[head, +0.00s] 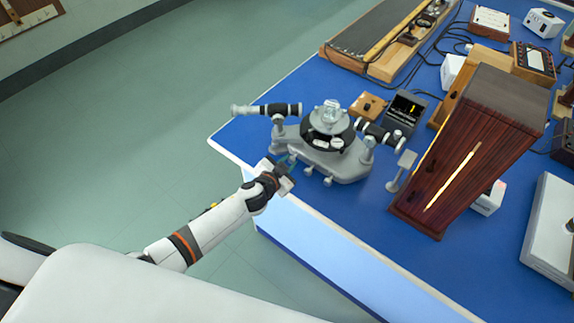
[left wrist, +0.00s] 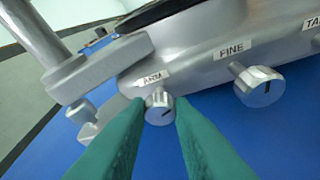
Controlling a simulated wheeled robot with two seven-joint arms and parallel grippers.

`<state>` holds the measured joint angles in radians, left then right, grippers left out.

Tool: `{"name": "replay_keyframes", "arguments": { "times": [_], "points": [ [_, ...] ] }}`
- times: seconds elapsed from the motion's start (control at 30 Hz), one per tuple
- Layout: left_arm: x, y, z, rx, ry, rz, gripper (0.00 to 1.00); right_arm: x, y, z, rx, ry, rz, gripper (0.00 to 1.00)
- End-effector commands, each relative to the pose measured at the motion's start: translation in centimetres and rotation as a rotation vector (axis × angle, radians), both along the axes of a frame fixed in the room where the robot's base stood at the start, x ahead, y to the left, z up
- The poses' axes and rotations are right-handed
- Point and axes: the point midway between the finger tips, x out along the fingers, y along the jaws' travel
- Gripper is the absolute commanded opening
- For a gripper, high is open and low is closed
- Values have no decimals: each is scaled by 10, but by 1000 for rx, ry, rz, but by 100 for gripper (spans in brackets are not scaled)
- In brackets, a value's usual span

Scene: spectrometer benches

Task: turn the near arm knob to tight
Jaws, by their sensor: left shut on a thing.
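The grey spectrometer (head: 345,169) stands near the corner of the blue bench. In the left wrist view, the near arm knob (left wrist: 159,110) is a small silver knob under a label reading ARM. A short dark mark runs slantwise across its face. My left gripper (head: 286,167) reaches the instrument's near left side. Its green fingers (left wrist: 160,124) are shut on the arm knob, one on each side. The TIGHT marking cannot be made out. My right gripper is not in view.
A larger silver knob labelled FINE (left wrist: 260,86) sits to the right of the arm knob. A tall dark wooden case (head: 470,140) and a small grey stand (head: 402,170) are right of the spectrometer. The bench edge (head: 300,205) is below my left gripper.

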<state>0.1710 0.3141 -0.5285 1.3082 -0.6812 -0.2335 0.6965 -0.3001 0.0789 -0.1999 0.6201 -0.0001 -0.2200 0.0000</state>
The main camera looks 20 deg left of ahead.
Motion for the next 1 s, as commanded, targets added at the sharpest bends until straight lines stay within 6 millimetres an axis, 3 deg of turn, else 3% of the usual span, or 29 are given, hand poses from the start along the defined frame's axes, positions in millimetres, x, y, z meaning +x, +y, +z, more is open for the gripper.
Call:
{"name": "replay_keyframes", "arguments": {
  "times": [0.4, 1.0],
  "points": [
    [-1, -2, -3, 216, -80, -1, 0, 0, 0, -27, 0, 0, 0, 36],
    [0, -2, 0, 263, -96, -2, 0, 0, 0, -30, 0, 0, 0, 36]
  ]
}}
